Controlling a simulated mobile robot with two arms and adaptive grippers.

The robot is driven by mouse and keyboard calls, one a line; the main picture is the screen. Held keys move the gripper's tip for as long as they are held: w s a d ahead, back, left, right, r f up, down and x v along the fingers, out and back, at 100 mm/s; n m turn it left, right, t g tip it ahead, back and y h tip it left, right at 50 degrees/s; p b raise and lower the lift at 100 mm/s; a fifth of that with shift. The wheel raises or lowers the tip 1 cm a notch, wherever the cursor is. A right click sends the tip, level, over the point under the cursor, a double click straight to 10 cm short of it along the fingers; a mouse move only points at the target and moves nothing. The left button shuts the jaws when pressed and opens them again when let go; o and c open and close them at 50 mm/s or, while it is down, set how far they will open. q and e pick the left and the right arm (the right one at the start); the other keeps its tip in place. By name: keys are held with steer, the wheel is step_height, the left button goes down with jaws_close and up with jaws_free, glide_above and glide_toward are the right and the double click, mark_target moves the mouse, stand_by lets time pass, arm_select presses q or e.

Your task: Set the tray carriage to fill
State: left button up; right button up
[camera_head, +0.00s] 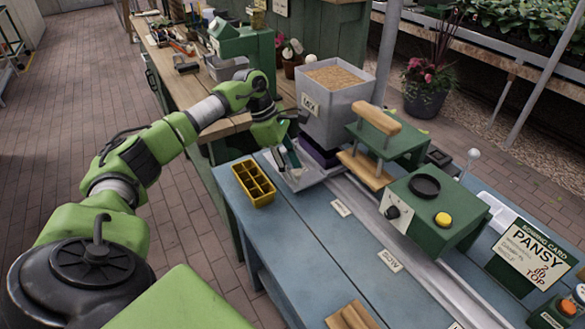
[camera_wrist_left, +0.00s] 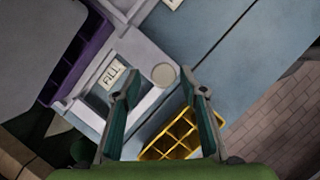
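A pale grey frame that looks like the tray carriage (camera_head: 312,180) sits at the left end of the metal rail, beside the hopper. In the left wrist view its frame (camera_wrist_left: 100,113) surrounds a recess near a FILL label (camera_wrist_left: 111,75). A pale round knob (camera_wrist_left: 163,75) stands at its corner. My left gripper (camera_head: 291,160) is over this frame, fingers pointing down. In the left wrist view the gripper (camera_wrist_left: 160,78) is open, with the knob appearing between its fingertips. I cannot tell whether they touch it. My right gripper is not in view.
A yellow cell tray (camera_head: 254,184) lies on the blue bench close to my left gripper. The grey MIX hopper (camera_head: 335,112) stands behind it. A green press with wooden handle (camera_head: 378,119) and a green control box (camera_head: 432,205) stand over the rail. A SOW label (camera_head: 389,260) is further right.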

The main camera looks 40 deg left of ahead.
arm_select(q)
steer(key=v, duration=1.2)
stand_by(0.3)
